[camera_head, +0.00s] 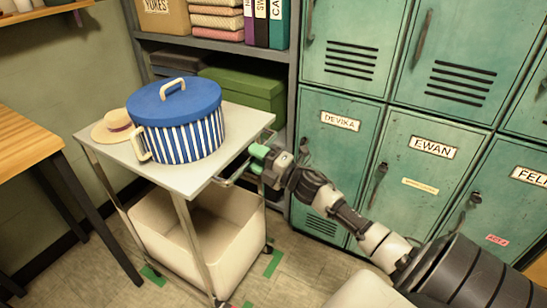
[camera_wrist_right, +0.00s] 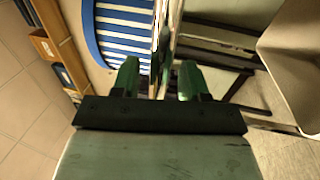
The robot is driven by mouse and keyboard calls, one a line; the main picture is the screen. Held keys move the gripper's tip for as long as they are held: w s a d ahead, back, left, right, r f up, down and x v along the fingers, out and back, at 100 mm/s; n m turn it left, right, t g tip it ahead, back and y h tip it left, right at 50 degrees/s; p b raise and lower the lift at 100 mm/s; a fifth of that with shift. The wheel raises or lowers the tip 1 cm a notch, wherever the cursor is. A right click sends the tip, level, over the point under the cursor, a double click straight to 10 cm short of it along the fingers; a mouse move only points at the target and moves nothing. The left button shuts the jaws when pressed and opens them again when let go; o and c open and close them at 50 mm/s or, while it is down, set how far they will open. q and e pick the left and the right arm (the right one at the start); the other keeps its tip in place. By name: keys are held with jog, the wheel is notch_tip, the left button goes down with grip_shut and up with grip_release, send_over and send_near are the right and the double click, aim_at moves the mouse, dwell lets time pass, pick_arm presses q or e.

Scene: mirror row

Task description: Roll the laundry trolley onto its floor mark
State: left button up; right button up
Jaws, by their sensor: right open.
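The laundry trolley (camera_head: 190,178) has a grey top, metal legs and a cream bin (camera_head: 235,245) below. Its metal push handle (camera_head: 228,181) is on the right side. My right gripper (camera_head: 258,158) is at this handle with green fingers. In the right wrist view, the open fingers (camera_wrist_right: 157,80) stand on either side of a shiny metal bar (camera_wrist_right: 161,45), with gaps visible. Green tape pieces of the floor mark show left of the trolley (camera_head: 152,275) and by its right wheel (camera_head: 273,263). The trolley hides part of the floor. My left gripper is not in view.
A blue striped pot (camera_head: 185,140) and a straw hat (camera_head: 114,126) sit on the trolley top. A wooden table (camera_head: 25,135) stands close at left. Shelves with boxes (camera_head: 245,88) are behind; green lockers (camera_head: 400,150) line the right.

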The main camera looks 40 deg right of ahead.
jog(key=v, duration=0.8)
jog(key=shift+s, duration=0.3)
jog(key=shift+d, duration=0.1)
